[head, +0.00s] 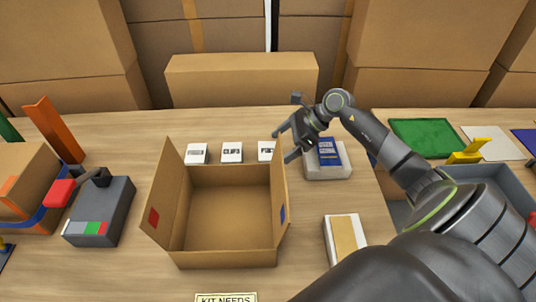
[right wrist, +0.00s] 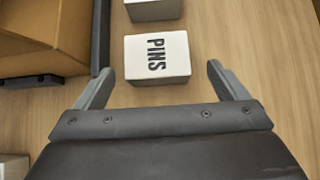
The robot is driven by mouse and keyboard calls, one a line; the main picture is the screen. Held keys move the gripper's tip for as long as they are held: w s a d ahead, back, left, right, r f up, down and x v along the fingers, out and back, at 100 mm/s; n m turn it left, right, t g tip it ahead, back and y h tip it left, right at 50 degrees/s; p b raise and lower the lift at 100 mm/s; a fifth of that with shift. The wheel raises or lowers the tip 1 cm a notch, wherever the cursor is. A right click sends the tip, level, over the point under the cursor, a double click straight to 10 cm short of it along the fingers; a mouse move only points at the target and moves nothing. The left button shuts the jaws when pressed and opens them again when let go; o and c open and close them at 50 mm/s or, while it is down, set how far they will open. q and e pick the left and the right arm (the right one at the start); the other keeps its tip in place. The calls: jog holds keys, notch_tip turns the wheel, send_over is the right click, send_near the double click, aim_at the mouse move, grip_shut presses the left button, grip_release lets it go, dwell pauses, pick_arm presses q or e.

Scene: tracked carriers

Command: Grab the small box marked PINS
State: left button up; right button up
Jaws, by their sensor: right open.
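The small white box marked PINS (right wrist: 157,58) lies in the right wrist view with its black lettering facing up. In the head view it is the rightmost of three small white boxes (head: 266,151), partly hidden by the carton wall and my gripper. My right gripper (head: 283,147) is open. In the right wrist view its two fingers stand either side of the PINS box, with a gap on each side and nothing held. I cannot tell how far above the table the fingertips are. My left gripper is not in view.
An open cardboard carton (head: 230,258) stands just in front of the small boxes. Two other white boxes, one marked CLIPS (head: 231,152), stand left of PINS. A white block with a blue top (head: 326,170) is to the right. A grey device (head: 98,215) stands left.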

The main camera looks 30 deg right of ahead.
aim_at(270, 150)
jog(key=p+x, duration=0.1)
jog(key=x, duration=0.3)
jog(key=shift+s+a+r, duration=0.1)
jog(key=shift+a+r, duration=0.05)
jog(key=shift+a, duration=0.05)
jog(key=shift+a+f, duration=0.25)
jog(key=shift+f, duration=0.15)
jog(key=c, duration=1.1)
jog(key=shift+r, duration=0.1)
jog(key=shift+c, duration=0.2)
